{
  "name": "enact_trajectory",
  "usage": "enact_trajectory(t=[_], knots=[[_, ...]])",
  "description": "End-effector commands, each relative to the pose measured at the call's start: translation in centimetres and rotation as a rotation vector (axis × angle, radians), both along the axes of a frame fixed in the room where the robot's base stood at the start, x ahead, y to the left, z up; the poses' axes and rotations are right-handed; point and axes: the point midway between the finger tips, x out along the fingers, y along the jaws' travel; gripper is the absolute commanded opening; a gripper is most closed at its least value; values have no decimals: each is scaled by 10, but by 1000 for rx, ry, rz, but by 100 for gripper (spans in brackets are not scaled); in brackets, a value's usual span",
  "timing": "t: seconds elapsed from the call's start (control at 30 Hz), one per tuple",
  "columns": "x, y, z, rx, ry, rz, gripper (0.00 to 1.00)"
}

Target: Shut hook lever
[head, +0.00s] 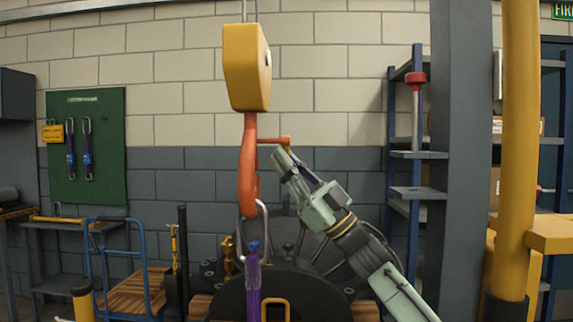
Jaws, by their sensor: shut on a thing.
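The hook (248,175) is orange-red and hangs upright below a yellow hoist block (246,68) in the middle of the head view. The hook lever (270,140) is an orange-red bar that sticks out to the right from the upper part of the hook. My gripper (284,153) comes from the lower right and is shut on the lever near its outer end. The exact contact is small and partly hidden by the fingers. A grey metal link (262,222) is at the hook's lower end, above a purple sling (253,285) with a blue top.
A large dark round casing (310,250) stands below and behind the hook. A yellow post (516,150) and grey column (459,150) stand at right, by a blue shelf rack (415,190). A blue-framed cart (128,265) and green tool board (100,115) are at left.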

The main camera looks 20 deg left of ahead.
Motion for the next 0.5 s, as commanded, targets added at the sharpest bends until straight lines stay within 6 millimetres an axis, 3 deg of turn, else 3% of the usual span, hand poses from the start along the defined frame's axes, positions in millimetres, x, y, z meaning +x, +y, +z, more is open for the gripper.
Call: enact_trajectory(t=[0.5], knots=[[2,0,2,19,-61,1,0]])
